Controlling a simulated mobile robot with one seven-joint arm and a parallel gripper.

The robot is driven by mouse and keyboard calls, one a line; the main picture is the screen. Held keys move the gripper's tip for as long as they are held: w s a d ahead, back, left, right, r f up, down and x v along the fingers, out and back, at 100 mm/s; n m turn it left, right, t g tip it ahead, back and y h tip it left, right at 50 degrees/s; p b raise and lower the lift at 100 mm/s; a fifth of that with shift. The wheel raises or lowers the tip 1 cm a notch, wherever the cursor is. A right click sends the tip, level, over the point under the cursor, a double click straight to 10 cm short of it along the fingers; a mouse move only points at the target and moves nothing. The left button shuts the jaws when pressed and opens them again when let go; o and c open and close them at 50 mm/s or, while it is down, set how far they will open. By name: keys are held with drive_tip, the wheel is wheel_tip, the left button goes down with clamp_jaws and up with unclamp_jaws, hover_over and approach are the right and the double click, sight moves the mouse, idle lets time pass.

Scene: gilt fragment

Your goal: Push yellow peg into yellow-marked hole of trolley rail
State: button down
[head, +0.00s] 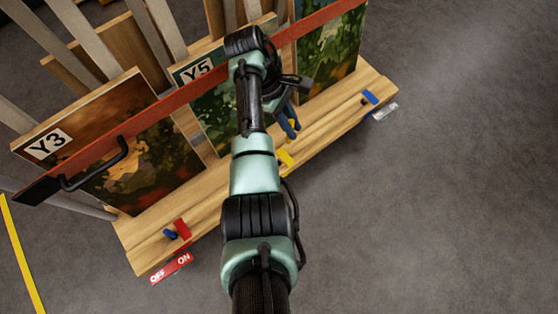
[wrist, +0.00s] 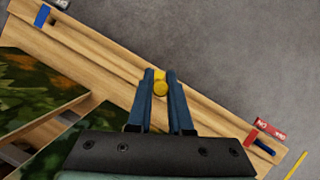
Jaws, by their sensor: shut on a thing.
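My gripper (head: 291,130) hangs over the wooden trolley rail (head: 325,124) in the head view. In the wrist view its blue fingers (wrist: 160,84) are shut on the yellow peg (wrist: 160,88), whose round end shows between the fingertips. The yellow mark (head: 285,157) is on the rail below and beside the fingers in the head view. It also shows just beyond the peg in the wrist view (wrist: 158,74). The yellow-marked hole is hidden, and I cannot tell whether the peg touches it.
A blue mark (head: 370,96) with a dark hole is at the rail's right end. A red mark (head: 182,229) and a blue peg (head: 169,234) are at its left end. Paintings (head: 110,140) and a red bar (head: 185,94) stand behind. The floor in front is clear.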

drive_tip(key=a+f+n+t+b, duration=0.1)
drive_tip(key=f+n+b, duration=0.1)
drive_tip(key=f, duration=0.3)
drive_tip(key=a+f+n+t+b, duration=0.1)
drive_tip(key=f+n+b, duration=0.1)
drive_tip(key=f+b, duration=0.2)
drive_tip(key=s+a+f+n+b, duration=0.1)
drive_tip(key=f+n+b, duration=0.1)
drive_tip(key=f+b, duration=0.2)
drive_tip(key=shift+a+f+t+h, duration=0.1)
drive_tip(key=shift+f+t+h, duration=0.1)
drive_tip(key=shift+f, duration=0.7)
drive_tip(key=shift+a+f+t+h, duration=0.1)
drive_tip(key=shift+f+t+h, duration=0.1)
drive_tip(key=shift+f, duration=0.7)
drive_tip(key=shift+r, duration=0.1)
drive_tip(key=c, duration=0.8)
unclamp_jaws()
drive_tip(key=shift+c, duration=0.2)
